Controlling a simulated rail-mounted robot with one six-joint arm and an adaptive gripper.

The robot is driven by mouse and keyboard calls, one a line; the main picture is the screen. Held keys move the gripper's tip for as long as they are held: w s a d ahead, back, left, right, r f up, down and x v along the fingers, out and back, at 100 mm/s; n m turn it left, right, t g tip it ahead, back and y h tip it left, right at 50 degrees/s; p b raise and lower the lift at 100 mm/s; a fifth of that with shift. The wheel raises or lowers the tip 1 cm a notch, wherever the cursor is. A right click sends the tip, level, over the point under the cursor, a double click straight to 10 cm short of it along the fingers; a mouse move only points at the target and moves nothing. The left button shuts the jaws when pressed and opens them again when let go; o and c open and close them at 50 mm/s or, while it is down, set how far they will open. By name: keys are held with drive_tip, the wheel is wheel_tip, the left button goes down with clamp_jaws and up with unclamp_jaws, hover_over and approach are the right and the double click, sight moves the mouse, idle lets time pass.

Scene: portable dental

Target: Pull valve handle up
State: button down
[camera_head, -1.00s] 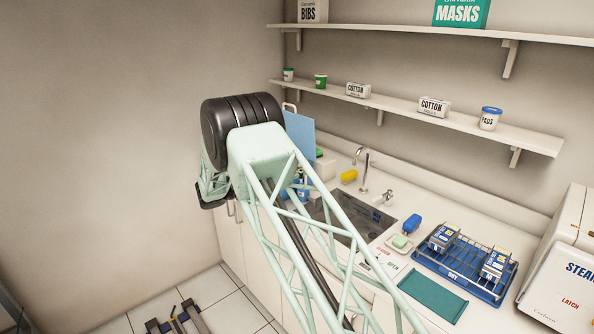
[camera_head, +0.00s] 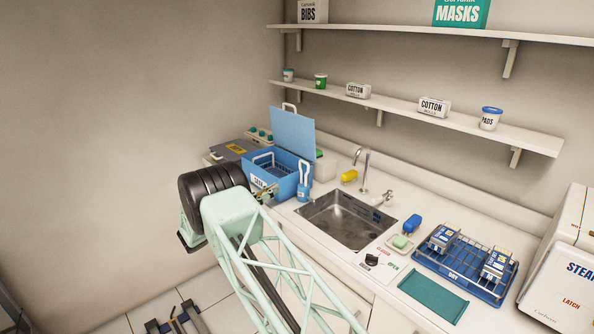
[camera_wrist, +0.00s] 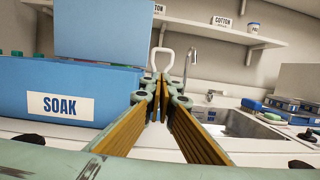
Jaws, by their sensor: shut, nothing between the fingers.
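A black knob (camera_head: 371,259) sits on a white panel with red and green lettering (camera_head: 385,264) on the counter front, right of the sink. It may be the valve handle. A silver lever fitting (camera_head: 386,196) stands behind the sink, right of the tall faucet (camera_head: 364,170). My gripper (camera_head: 268,190) is at the front of the blue SOAK box, well left of both. In the wrist view my gripper (camera_wrist: 160,92) has its fingertips together and holds nothing.
The blue SOAK box (camera_head: 282,178) has its lid raised. A blue item with a pale loop (camera_head: 304,182) stands beside it. The sink (camera_head: 348,220) is empty.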

drive_tip(key=shift+w+d, duration=0.1)
drive_tip(key=b, duration=0.1)
approach(303, 162)
drive_tip(key=w+d+f, duration=0.3)
drive_tip(key=f, duration=0.1)
drive_tip(key=shift+w+d+r, duration=0.3)
drive_tip(key=shift+r, duration=0.3)
drive_tip(key=shift+w+d+r, duration=0.3)
drive_tip(key=shift+d+r, duration=0.05)
drive_tip(key=shift+r, duration=0.3)
drive_tip(key=shift+w+d+r, duration=0.3)
drive_tip(key=shift+r, duration=0.3)
drive_tip(key=shift+r, duration=0.1)
drive_tip(key=shift+w+d+r, duration=0.15)
drive_tip(key=shift+r, duration=0.65)
drive_tip(key=shift+f, duration=0.1)
